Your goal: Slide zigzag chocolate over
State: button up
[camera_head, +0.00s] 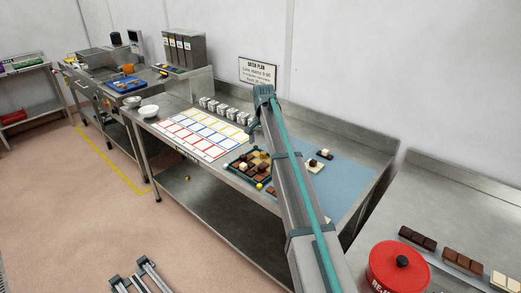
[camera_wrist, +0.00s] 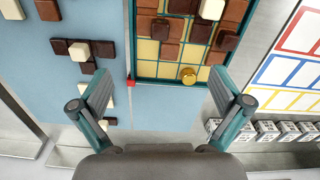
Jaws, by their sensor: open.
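My gripper (camera_wrist: 162,78) is open in the wrist view, its fingers spread wide with nothing between them, above the mat and the near edge of the tray. The blue mat (camera_wrist: 65,110) carries dark brown and cream chocolate pieces; one dark cluster (camera_wrist: 102,49) has a cream block on it and has a stepped outline. I cannot tell whether it is the zigzag chocolate. The green-rimmed tray (camera_wrist: 160,84) has brown blocks in some cells and pale bare cells.
A sheet with red, blue and yellow frames (camera_wrist: 286,78) lies beside the tray. Several small metallic boxes (camera_wrist: 268,130) stand in a row by it. A red tub (camera_head: 398,268) and chocolate bars (camera_head: 463,261) are on the nearer right bench. White bowls (camera_head: 149,111) stand at far left.

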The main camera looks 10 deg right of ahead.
aim_at(262, 166)
jog(key=n, duration=1.1)
jog(key=n+b, duration=0.1)
jog(key=n, duration=2.2)
jog(key=shift+s+a+f+b, duration=0.1)
jog(key=shift+s+a+b, duration=0.2)
jog(key=shift+b, duration=0.05)
jog(key=shift+f, duration=0.15)
notch_tip(262, 166, down, 11)
jog(key=p, duration=0.3)
jog(key=shift+r, duration=0.2)
